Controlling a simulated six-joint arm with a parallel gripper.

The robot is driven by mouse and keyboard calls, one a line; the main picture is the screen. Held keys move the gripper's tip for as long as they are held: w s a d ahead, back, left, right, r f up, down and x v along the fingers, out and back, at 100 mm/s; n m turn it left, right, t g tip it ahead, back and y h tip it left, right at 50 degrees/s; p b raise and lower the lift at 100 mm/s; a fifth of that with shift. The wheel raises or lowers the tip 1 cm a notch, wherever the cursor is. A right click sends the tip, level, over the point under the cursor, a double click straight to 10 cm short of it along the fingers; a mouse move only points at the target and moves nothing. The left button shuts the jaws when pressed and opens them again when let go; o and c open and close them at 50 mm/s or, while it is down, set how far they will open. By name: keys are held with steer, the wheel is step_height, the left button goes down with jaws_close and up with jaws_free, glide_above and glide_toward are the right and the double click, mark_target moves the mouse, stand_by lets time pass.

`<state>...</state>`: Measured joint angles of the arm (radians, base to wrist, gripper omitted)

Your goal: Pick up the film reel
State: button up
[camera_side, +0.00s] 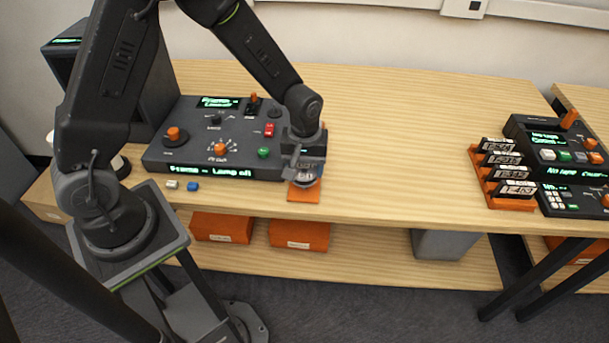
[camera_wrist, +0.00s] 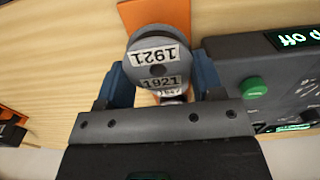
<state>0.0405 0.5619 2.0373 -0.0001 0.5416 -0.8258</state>
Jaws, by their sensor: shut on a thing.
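The film reel (camera_wrist: 158,68) is a grey disc with white labels that read 1921. It shows in the wrist view between the two blue fingers of my gripper (camera_wrist: 160,82), which is shut on it. In the side view my gripper (camera_side: 303,172) is low over the table's front edge, right of the dark control panel. The reel (camera_side: 305,180) shows there just under the gripper, over an orange pad (camera_side: 303,195). I cannot tell whether the reel touches the pad.
The control panel (camera_side: 200,145) with knobs and lit displays stands close left of the gripper. Small white and blue blocks (camera_side: 193,186) lie before it. An orange rack (camera_side: 500,190) with labelled items stands at the right, beside another panel (camera_side: 560,150). The table's middle is clear.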

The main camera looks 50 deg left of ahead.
steer(key=s+a+r, duration=0.1)
steer(key=a+r, duration=0.1)
steer(key=a, duration=0.1)
steer(key=s+a+r, duration=0.1)
steer(key=a+r, duration=0.1)
steer(key=a, duration=0.2)
steer(key=s+a+r, duration=0.2)
steer(key=a, duration=0.1)
steer(key=shift+a+r, duration=0.25)
steer(key=shift+r, duration=0.15)
steer(key=w+a, duration=0.8)
steer(key=w+a+r, duration=0.1)
steer(key=w+a, duration=0.3)
steer(key=a, duration=0.1)
steer(key=shift+w+r, duration=0.1)
steer(key=shift+w, duration=0.15)
steer(key=shift+w+a+f, duration=0.15)
steer(key=shift+f, duration=1.3)
steer(key=shift+f, duration=0.15)
steer(key=shift+f, duration=0.75)
steer(key=shift+f, duration=0.1)
steer(key=shift+f, duration=0.7)
